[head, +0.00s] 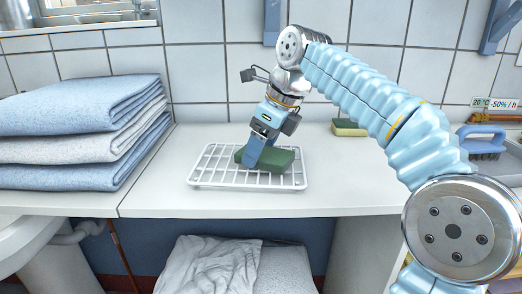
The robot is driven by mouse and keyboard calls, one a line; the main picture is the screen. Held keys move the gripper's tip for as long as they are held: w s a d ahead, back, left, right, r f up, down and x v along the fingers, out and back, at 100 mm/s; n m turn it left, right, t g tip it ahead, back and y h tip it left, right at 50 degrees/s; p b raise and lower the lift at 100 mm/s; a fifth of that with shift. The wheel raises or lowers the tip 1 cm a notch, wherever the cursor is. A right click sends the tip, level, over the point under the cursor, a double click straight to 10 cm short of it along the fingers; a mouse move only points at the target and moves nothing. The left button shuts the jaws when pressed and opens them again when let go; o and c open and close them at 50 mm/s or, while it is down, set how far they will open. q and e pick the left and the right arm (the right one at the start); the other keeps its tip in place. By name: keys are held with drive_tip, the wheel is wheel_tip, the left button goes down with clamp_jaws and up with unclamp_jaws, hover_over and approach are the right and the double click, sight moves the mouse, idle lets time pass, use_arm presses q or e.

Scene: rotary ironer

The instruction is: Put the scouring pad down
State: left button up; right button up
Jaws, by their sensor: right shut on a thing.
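A dark green scouring pad (281,160) is at the white wire rack (205,179) on the counter, in the middle of the head view. My right gripper (253,160) points down over the rack and is shut on the pad near its left end. The fingers hide part of the pad. I cannot tell whether the pad rests on the rack's wires or is held just above them. My left gripper is not in view.
A stack of folded blue and white towels (80,130) stands on the left. A green and yellow sponge (349,128) lies near the back wall. A blue brush (482,142) is at the right. The white counter (150,203) is clear around the rack.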

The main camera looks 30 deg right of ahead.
sight(271, 154)
drive_tip(key=o, duration=0.9)
drive_tip(key=shift+o, duration=0.2)
drive_tip(key=shift+r, duration=0.4)
drive_tip(key=p+v, duration=0.2)
drive_tip(key=v, duration=0.3)
drive_tip(key=shift+s+d+r+p, duration=0.1)
drive_tip(key=shift+s+r+p, duration=0.05)
drive_tip(key=shift+r+p, duration=0.2)
drive_tip(key=shift+v, duration=2.85)
drive_tip(key=shift+s+d, duration=0.1)
